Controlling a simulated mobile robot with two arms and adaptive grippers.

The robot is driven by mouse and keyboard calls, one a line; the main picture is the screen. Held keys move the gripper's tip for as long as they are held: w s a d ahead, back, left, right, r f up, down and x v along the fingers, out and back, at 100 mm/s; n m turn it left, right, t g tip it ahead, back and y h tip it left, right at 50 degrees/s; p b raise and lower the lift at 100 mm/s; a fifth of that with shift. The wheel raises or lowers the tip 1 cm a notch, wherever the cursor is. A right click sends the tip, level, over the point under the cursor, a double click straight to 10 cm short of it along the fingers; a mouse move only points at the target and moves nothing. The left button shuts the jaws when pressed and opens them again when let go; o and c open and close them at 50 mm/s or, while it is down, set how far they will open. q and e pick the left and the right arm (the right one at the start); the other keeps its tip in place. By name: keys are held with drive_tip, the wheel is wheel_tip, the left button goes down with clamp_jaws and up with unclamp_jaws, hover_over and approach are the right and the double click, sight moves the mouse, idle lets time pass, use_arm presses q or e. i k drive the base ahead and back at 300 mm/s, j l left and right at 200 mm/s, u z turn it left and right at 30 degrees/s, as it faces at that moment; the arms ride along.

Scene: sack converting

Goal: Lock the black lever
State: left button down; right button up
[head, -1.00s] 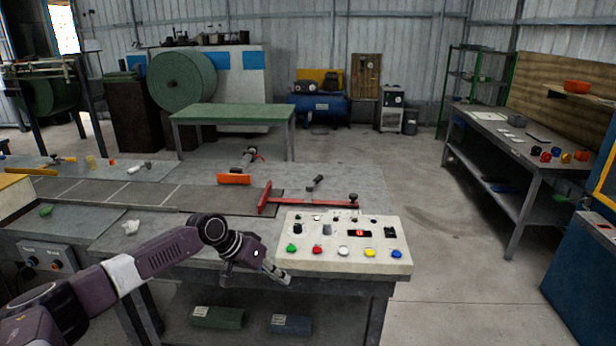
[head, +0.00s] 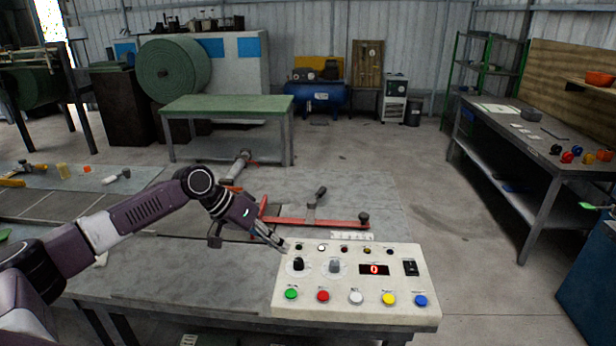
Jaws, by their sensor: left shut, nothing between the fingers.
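A red bar fixture (head: 335,222) lies on the grey bench beyond the control box. A short dark lever (head: 319,193) stands tilted on a grey post near its middle, and a round black knob (head: 364,218) sits at its right end. I cannot tell for sure which is the black lever. My left gripper (head: 283,246) is shut and empty, pointing down and right by the upper left corner of the control box, in front of the red bar. It looks apart from the lever. My right gripper is not in view.
The cream control box (head: 350,286) carries coloured buttons, a black knob (head: 298,264), a grey knob, a black switch (head: 410,268) and a red display. A green table (head: 226,105) stands behind. The floor right of the bench is clear.

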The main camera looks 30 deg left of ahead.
sight(311, 203)
drive_tip(key=i+j, duration=1.05)
